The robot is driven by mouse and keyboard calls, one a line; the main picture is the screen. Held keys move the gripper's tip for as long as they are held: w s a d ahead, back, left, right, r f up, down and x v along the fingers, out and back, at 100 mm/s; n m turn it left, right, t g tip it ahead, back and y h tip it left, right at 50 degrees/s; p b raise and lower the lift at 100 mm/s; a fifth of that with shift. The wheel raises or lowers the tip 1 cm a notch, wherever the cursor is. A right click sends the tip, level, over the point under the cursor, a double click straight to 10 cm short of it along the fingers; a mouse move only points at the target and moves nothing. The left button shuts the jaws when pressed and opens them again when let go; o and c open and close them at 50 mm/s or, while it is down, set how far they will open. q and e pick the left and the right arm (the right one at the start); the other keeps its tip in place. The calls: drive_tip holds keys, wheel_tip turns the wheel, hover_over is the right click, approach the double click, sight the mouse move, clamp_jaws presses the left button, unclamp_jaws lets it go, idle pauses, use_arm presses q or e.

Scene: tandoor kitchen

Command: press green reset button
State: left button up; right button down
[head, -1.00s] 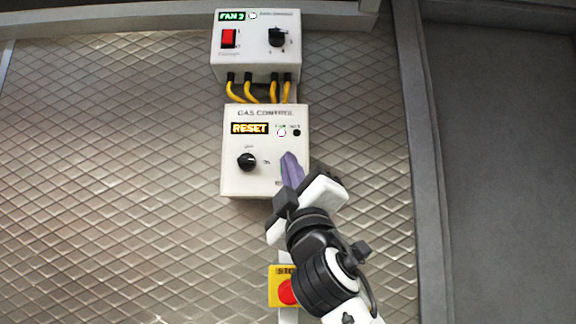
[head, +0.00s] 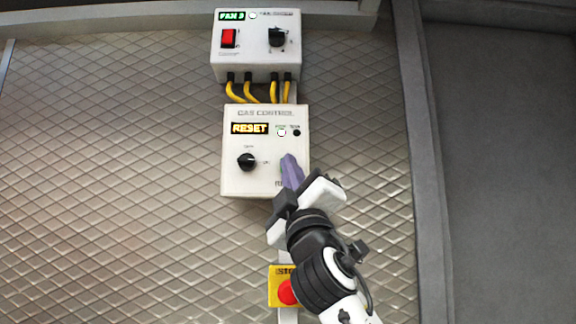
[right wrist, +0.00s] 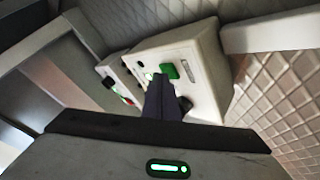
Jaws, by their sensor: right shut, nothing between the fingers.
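The green reset button (right wrist: 169,71) shows in the right wrist view on the face of the white gas control box, just beyond my fingertips. In the head view the gas control box (head: 235,185) hangs on the wall, and my right gripper hides the button. My right gripper (head: 290,162) is shut and empty, with its purple fingers pointing up at the box's lower right part. Its fingers also show in the right wrist view (right wrist: 163,98). I cannot tell whether the tips touch the button. My left gripper is not in view.
The box has a lit RESET display (head: 249,128) and a black knob (head: 247,161). A fan box (head: 245,62) sits above, joined by yellow cables (head: 250,93). A red stop button (head: 288,291) on a yellow plate is below, partly behind my arm.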

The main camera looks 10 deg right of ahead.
drive_tip(key=shift+w, duration=0.2)
drive_tip(key=shift+s, duration=0.15)
idle(0.5)
drive_tip(key=shift+s+a, duration=0.1)
drive_tip(key=shift+s, duration=0.55)
drive_tip(key=s, duration=0.2)
drive_tip(key=s+a, duration=0.1)
drive_tip(key=s, duration=0.2)
drive_tip(key=shift+w, duration=0.1)
idle(0.8)
